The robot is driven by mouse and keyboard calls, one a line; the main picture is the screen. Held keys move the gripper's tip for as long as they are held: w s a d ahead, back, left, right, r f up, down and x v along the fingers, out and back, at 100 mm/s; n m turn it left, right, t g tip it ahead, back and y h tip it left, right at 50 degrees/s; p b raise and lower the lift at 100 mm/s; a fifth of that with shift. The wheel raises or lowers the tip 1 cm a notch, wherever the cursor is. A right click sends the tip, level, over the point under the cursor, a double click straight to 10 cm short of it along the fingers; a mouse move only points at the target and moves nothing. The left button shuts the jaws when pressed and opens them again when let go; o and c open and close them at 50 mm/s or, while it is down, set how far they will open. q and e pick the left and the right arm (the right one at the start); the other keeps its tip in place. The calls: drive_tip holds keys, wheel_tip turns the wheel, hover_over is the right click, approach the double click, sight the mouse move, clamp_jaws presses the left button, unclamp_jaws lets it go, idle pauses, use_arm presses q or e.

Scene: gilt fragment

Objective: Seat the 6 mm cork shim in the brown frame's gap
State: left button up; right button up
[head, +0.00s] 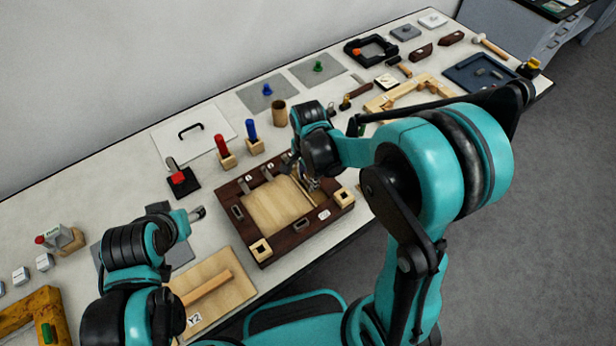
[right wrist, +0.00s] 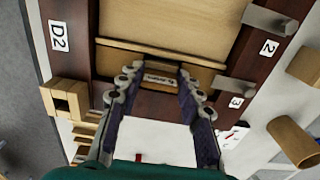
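The brown frame (head: 283,253) lies on the table around a pale wood panel (head: 270,212). It also shows in the right wrist view (right wrist: 78,35), with labels D2 and 2, 3. My right gripper (head: 308,182) is over the frame's right side, at the panel's edge. In the right wrist view its fingers (right wrist: 159,70) stand apart, with a small labelled piece, seemingly the cork shim (right wrist: 159,78), filling the space between the tips. A thin pale strip (right wrist: 150,50) crosses just beyond them. How deep the shim sits is hidden. My left gripper (head: 197,213) is left of the frame, above the table.
A red-handled tool (head: 221,146) and a blue-handled one (head: 251,131) stand behind the frame, with a wooden cup (head: 279,113). A black stand with a red top (head: 179,180) is at left. A wooden board (head: 222,297) lies in front, left of the frame.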

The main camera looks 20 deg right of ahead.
drive_tip(key=shift+o, duration=1.4)
wheel_tip(320, 180, up, 12)
drive_tip(key=n+t+b, duration=0.1)
drive_tip(key=n+t, duration=0.2)
drive_tip(key=n, duration=0.3)
approach(308, 177)
wheel_tip(308, 177, up, 3)
drive_tip(key=s+d, duration=0.3)
drive_tip(key=s+n+t, duration=0.1)
drive_tip(key=n, duration=0.1)
drive_tip(key=s+d+f+n+t, duration=0.1)
drive_tip(key=s+n, duration=0.1)
drive_tip(key=n, duration=0.1)
drive_tip(key=s+n+t+b, duration=0.1)
drive_tip(key=n+t, duration=0.1)
drive_tip(key=n, duration=0.1)
drive_tip(key=shift+s+d+f, duration=0.35)
